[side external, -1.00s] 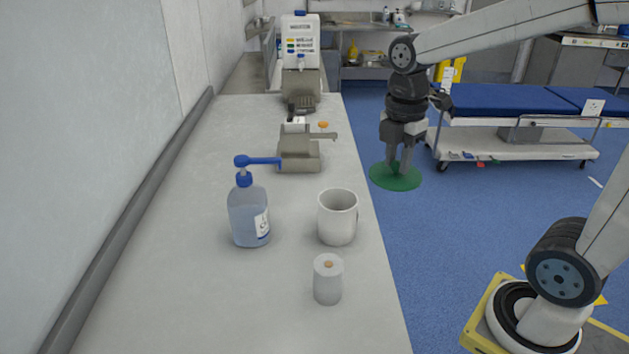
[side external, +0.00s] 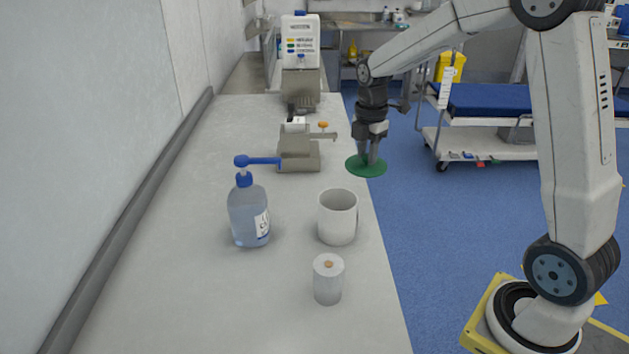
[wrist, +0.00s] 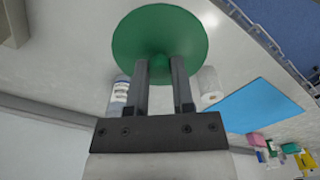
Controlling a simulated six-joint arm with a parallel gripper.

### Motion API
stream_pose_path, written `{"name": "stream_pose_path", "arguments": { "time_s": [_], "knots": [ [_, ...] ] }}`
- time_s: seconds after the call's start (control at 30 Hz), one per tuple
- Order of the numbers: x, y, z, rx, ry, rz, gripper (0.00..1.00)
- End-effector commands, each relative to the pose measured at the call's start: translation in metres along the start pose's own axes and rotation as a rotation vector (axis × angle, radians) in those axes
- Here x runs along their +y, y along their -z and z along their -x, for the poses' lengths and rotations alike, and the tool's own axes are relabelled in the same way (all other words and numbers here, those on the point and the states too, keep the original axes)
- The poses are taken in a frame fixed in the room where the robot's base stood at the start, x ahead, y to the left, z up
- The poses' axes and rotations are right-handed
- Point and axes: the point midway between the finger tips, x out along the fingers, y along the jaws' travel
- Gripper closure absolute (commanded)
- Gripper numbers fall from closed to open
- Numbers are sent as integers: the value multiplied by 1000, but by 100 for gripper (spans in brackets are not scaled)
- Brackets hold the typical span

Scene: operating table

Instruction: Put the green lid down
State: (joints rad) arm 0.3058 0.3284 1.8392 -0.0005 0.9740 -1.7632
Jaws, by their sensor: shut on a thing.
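The green lid (side external: 353,167) is a flat round disc. My gripper (side external: 369,160) is shut on its knob and holds it level, by the right edge of the counter, behind the white mug (side external: 338,218). From the side I cannot tell how high it is above the surface. In the wrist view the lid (wrist: 140,40) lies beyond the fingertips of my gripper (wrist: 160,72), its knob between them. The lid seems to hide the mug in that view.
A blue-pump bottle (side external: 248,216) and a white roll (side external: 328,281) stand near the mug on the counter (side external: 190,290). A beige device (side external: 298,155) stands behind. A blue sheet (wrist: 262,106) shows in the wrist view. The counter's front is clear.

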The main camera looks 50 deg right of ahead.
Motion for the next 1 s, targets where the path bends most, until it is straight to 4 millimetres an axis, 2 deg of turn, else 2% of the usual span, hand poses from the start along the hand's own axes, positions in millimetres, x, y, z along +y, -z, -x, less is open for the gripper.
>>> {"name": "stream_pose_path", "arguments": {
  "time_s": [0.1,0.3,0.73,1.0],
  "knots": [
    [13,-12,-15,1,3,-2,100],
    [25,-24,-29,0,0,-1,100],
    [32,-28,-35,0,0,0,100],
    [57,-32,-47,0,1,0,100]
  ]
}}
